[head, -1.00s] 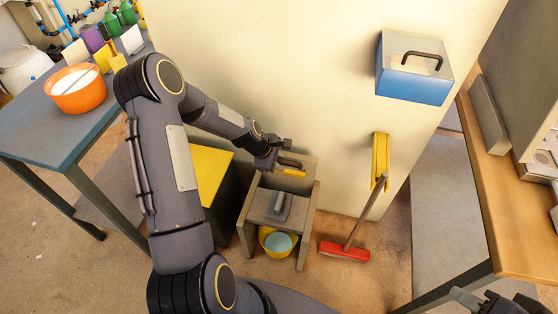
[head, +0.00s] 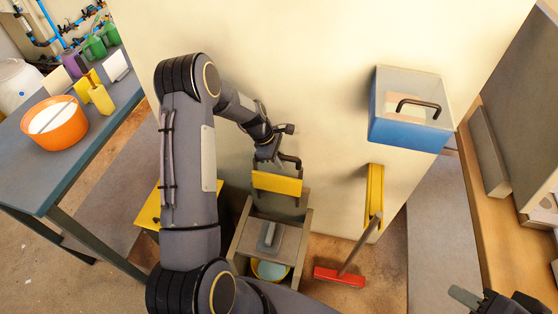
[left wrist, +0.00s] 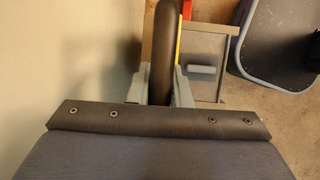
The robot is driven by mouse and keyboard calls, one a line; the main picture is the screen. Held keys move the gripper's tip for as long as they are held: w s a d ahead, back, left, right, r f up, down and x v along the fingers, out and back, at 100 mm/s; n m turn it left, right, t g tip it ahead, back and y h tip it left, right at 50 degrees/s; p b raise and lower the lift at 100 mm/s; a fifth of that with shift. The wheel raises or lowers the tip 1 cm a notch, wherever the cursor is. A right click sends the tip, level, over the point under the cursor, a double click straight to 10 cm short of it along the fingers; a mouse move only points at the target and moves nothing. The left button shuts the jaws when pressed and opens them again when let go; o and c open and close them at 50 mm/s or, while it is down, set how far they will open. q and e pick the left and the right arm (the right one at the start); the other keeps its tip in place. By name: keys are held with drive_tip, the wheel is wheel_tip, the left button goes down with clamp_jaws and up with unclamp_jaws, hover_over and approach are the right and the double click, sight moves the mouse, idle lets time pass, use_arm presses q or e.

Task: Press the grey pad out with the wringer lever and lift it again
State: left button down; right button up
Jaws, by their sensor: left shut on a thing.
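My left gripper (head: 280,146) is shut on the dark handle of the wringer lever (head: 291,160). In the left wrist view, the dark handle (left wrist: 160,50) runs between its two grey fingers (left wrist: 160,88). The lever's yellow plate (head: 277,183) stands raised above the grey wringer stand (head: 301,245), apart from the pad. The grey pad (head: 268,238), with a raised grip on top, lies on the stand. A yellow tub (head: 257,270) with pale blue contents is partly hidden under it. My right gripper (head: 482,302) is cut off at the bottom right edge.
A red squeegee (head: 340,276) leans by the wall, right of the stand, near a yellow wall bracket (head: 374,200). A blue-and-clear box (head: 410,110) is on the wall above. An orange bowl (head: 54,125) sits on the left table (head: 75,165). A wooden bench stands at the right.

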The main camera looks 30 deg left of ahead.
use_arm(q)
drive_tip(key=shift+a, duration=0.1)
drive_tip(key=c, duration=1.3)
unclamp_jaws()
drive_tip(key=shift+b+v, duration=0.3)
drive_tip(key=shift+v, duration=3.6)
